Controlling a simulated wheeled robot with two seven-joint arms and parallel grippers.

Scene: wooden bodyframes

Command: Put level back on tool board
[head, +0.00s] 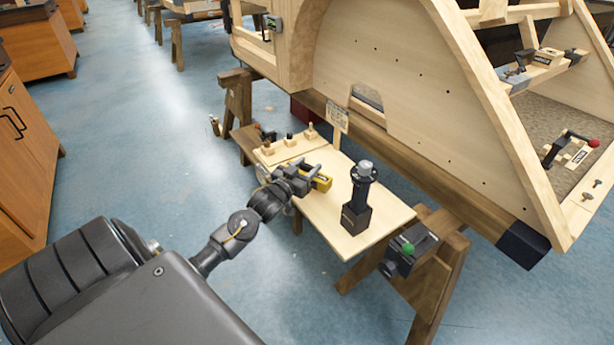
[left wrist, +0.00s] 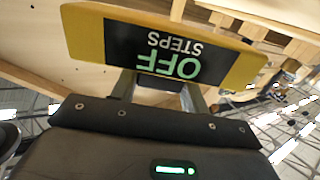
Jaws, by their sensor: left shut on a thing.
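The yellow level (head: 322,183) is held in my left gripper (head: 305,178), over the left part of the light wood tool board (head: 330,225). I cannot tell whether the level touches the board. In the left wrist view the level (left wrist: 85,35) shows as a yellow block with a black label reading "OFF STEPS", between the fingers of my left gripper (left wrist: 160,90). My right gripper is not in view.
A dark upright tool with a grey top (head: 358,200) stands on the board's right part. Small wooden blocks and a little sign (head: 337,115) are at its back. A clamp with a green knob (head: 405,248) is at the right edge. The large wooden bodyframe (head: 400,80) rises behind.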

